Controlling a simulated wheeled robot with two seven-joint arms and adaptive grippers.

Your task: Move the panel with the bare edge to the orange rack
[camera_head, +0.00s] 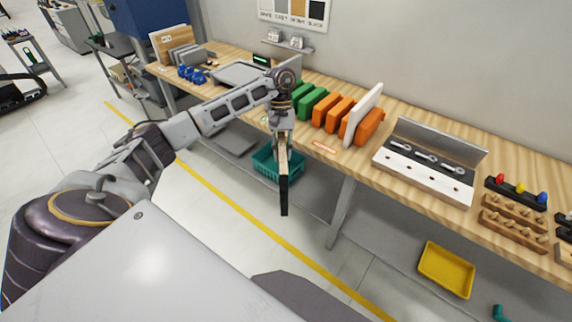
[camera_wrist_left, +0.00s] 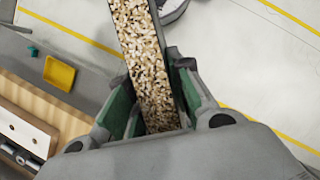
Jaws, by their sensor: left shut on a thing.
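My left gripper (camera_head: 281,138) is shut on a panel (camera_head: 284,185) and holds it hanging in front of the workbench edge. In the head view the panel shows nearly edge-on, as a narrow dark strip with a light part near the jaws. In the left wrist view the held panel (camera_wrist_left: 148,55) shows a speckled brown, bare chipboard edge between the fingers of my left gripper (camera_wrist_left: 155,95). The orange rack (camera_head: 338,112) stands on the bench to the right of the gripper. A white panel (camera_head: 362,112) stands upright among its orange blocks. My right gripper is not in view.
Green rack blocks (camera_head: 312,103) stand left of the orange ones. A grey fixture with tools (camera_head: 430,160) lies to the right. Below are a teal crate (camera_head: 265,165) and a yellow tray (camera_head: 446,270). The floor in front of the bench is clear.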

